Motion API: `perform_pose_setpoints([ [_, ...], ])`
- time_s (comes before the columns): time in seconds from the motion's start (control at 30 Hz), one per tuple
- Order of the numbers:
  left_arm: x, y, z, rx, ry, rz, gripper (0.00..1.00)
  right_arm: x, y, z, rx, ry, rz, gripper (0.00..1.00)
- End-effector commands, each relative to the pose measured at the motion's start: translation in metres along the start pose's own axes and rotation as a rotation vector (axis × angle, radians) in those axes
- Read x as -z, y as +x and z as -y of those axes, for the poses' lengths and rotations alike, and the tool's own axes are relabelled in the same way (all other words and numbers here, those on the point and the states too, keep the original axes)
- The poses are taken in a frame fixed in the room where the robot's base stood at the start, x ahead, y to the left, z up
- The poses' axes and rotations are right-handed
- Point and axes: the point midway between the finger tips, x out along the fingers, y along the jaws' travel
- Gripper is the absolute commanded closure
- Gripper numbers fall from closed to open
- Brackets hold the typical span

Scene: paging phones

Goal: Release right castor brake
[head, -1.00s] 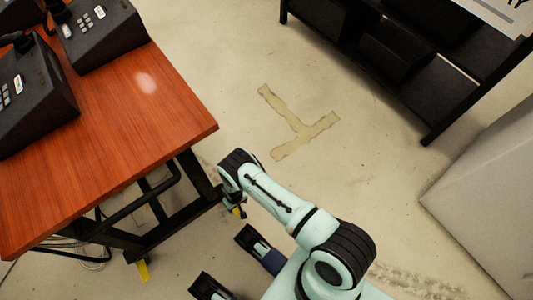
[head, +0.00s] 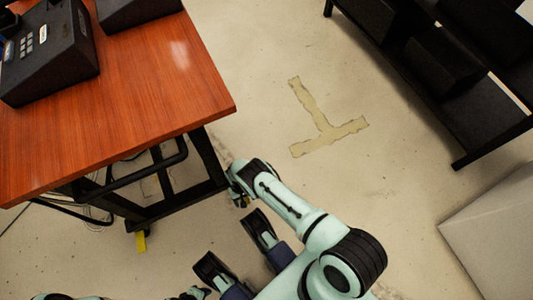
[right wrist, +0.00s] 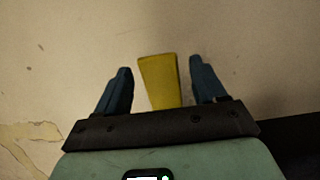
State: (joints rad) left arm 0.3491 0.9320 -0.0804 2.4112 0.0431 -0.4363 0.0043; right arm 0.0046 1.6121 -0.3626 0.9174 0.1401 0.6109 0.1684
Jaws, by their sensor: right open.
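The yellow brake pedal of the right castor (right wrist: 159,82) stands between the two fingers of my right gripper (right wrist: 160,66) in the right wrist view. The fingers are open, with a gap on both sides of the pedal. In the head view my right gripper (head: 241,199) is low beside the table's near right leg, and my own wrist hides most of that castor. Another yellow pedal (head: 141,241) shows at the castor further left. A piece of what seems to be my left arm (head: 190,294) shows at the bottom edge; its fingers cannot be made out.
The wooden table (head: 150,110) with a black frame carries black paging phones (head: 45,55). Cables hang under its left side. A black shelf (head: 440,70) stands at the upper right, with a pale block (head: 500,225) below it. Floor with tape marks (head: 325,125) is clear between.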

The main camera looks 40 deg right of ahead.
Motion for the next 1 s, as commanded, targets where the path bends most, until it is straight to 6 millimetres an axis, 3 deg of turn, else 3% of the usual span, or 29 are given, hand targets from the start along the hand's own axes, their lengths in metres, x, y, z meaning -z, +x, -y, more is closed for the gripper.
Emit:
perform_pose_setpoints([
  [0.07, 0.002, 0.005, 0.0, -0.001, 0.0, -0.001, 0.57, 0.0, 0.017, 0.0, 0.0, -0.001, 0.001, 0.3],
  [0.47, 0.001, 0.003, 0.0, 0.0, 0.0, -0.001, 0.57, -0.001, 0.03, 0.0, -0.002, -0.002, -0.248, 0.3],
  [1.0, -0.01, -0.038, -0.003, -0.002, 0.001, -0.004, 0.57, -0.027, -0.082, 0.001, 0.001, -0.001, -0.252, 0.3],
])
